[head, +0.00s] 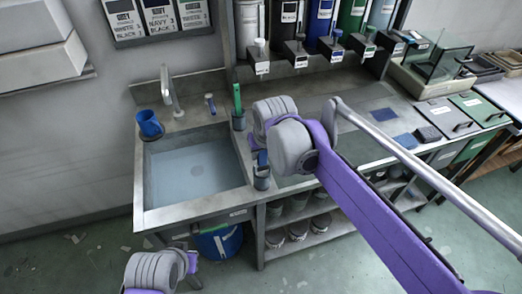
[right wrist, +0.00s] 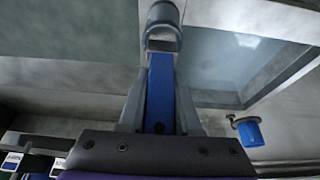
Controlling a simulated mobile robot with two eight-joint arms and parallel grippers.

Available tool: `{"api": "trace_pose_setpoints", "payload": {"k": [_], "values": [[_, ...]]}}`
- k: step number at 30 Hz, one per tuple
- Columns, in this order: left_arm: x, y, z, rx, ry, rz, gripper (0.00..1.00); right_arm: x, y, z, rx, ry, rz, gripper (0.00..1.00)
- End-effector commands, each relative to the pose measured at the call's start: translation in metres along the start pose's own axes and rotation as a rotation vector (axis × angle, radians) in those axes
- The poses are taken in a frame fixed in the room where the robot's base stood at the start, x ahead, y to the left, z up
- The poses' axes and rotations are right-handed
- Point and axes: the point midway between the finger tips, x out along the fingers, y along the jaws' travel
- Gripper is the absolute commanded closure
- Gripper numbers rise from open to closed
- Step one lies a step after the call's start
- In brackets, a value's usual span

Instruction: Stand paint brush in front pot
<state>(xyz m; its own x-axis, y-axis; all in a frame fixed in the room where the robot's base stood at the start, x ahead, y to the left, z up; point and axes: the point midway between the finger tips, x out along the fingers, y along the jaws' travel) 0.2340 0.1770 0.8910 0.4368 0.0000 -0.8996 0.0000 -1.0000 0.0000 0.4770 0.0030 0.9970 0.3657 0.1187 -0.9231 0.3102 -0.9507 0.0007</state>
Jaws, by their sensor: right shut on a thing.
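The paint brush (right wrist: 160,92) has a blue handle. My right gripper (right wrist: 159,76) is shut on it, one finger on each side. In the head view the blue brush (head: 262,157) shows just above the front pot (head: 262,182), a grey cup at the sink's right front corner. In the right wrist view the brush's far end meets the mouth of the pot (right wrist: 162,42); I cannot tell how deep it sits. My purple right arm hides most of the right gripper in the head view. Only part of my left arm shows at the bottom left; its gripper is out of view.
A back pot (head: 238,122) holds a green brush (head: 237,98). The sink (head: 195,172) lies left of the front pot, with a blue mug (head: 149,124) at its back left corner. Dispensers line the back wall. Shelves with tins (head: 298,231) are below the counter.

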Motion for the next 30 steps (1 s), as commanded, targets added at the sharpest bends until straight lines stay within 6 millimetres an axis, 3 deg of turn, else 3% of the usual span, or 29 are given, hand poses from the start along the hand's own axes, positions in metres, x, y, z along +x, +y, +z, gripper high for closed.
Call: {"api": "trace_pose_setpoints", "payload": {"k": [5, 6, 12, 23, 30], "values": [[0.0, 0.0, 0.0, 0.0, 0.0, 0.0, 1.0, 0.0, 0.0, 0.0, 0.0, 0.0, 0.0, 1.0], [0.0, 0.0, 0.0, 0.0, 0.0, 0.0, 1.0, 0.0, 0.0, 0.0, 0.0, 0.0, 0.0, 0.66], [0.0, 0.0, 0.0, 0.0, 0.0, 0.0, 1.0, 0.0, 0.0, 0.0, 0.0, 0.0, 0.0, 0.33], [-0.001, 0.0, -0.001, 0.0, 0.0, 0.0, 1.0, -0.006, 0.0, 0.0, 0.0, 0.0, 0.0, 0.33], [-0.004, 0.0, -0.003, 0.0, 0.002, 0.0, 1.0, -0.048, 0.0, 0.0, 0.0, 0.001, 0.0, 0.33]]}}
